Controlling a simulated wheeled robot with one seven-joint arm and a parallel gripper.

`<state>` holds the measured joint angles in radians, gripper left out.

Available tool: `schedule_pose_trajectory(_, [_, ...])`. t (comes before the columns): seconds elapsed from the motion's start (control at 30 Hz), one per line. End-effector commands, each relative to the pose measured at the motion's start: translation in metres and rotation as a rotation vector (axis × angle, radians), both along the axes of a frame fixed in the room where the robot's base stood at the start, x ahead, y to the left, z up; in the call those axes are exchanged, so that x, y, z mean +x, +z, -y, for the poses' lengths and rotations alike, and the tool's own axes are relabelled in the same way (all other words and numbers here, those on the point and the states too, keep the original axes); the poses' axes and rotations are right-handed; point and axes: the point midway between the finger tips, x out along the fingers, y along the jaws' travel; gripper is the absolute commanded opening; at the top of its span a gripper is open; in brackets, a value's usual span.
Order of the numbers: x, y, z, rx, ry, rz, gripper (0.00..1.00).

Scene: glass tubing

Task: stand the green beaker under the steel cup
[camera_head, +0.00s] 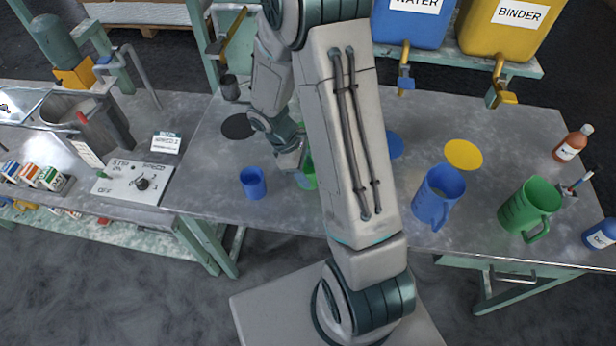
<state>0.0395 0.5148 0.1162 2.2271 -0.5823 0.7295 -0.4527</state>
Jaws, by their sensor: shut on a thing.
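The green beaker (308,177) stands out only as a green strip beside my gripper and behind my arm; most of it is hidden. My gripper (298,165) is at the beaker, shut on it; the fingertips are hard to make out. I cannot tell whether the beaker touches the table. The steel cup (230,88) is a small dark grey cup at the green frame, at the back of the table. It is up and left of my gripper. A black disc (237,126) lies on the table just below the cup in the picture.
A blue beaker (252,184) stands left of my gripper. A blue jug (437,197) and a green jug (530,208) stand at right. A control box (138,182) is at left. The grey table (205,165) is bare between box and blue beaker.

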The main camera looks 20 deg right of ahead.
Motion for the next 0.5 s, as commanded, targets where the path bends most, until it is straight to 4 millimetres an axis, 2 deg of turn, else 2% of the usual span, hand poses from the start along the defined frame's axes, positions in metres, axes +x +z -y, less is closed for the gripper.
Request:
schedule_pose_trajectory(0.3, [0.0, -0.037, 0.0, 0.0, 0.001, -0.002, 0.29])
schedule_pose_trajectory(0.5, [0.0, -0.042, 0.0, 0.0, -0.001, 0.0, 0.29])
